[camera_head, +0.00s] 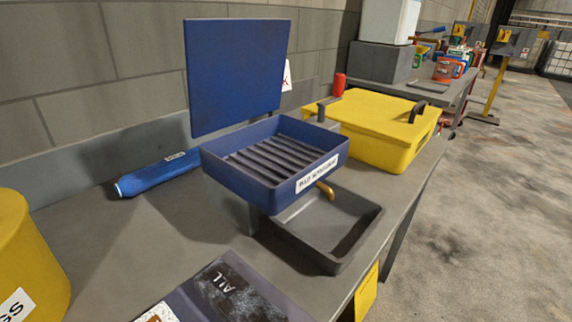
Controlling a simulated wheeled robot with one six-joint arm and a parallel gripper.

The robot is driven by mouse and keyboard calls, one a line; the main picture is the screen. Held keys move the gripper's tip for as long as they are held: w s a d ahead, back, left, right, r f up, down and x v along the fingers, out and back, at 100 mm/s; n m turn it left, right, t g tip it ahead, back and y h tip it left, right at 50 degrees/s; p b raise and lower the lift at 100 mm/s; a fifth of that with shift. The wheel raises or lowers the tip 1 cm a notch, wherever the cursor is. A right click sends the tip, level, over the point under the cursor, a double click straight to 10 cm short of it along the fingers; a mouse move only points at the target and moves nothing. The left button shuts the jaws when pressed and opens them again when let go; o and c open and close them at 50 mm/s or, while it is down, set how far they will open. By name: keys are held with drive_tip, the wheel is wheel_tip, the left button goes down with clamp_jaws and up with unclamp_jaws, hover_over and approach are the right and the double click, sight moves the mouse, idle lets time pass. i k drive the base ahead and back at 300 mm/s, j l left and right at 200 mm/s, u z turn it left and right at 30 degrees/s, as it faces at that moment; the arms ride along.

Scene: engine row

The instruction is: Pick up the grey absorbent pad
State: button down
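No plain grey pad shows clearly. At the bottom edge lies a flat dark blue-grey holder (187,302) with a dark speckled square (236,295) on it, marked with white letters that read "ALL". I cannot tell whether this square is the absorbent pad. The holder is cut off by the bottom of the picture. My gripper does not show in this view.
A blue basin with a raised lid (237,78) stands over a grey tray (352,252) mid-bench. A yellow case (372,125) is behind, a blue roll (158,176) left, a yellow container (25,255) far left. Bare bench (130,245) lies between; open floor is right.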

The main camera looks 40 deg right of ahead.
sight(234, 298)
drive_tip(key=k+l+z, duration=0.15)
drive_tip(key=k, duration=0.35)
drive_tip(key=k+l+z, duration=0.15)
drive_tip(key=k, duration=0.35)
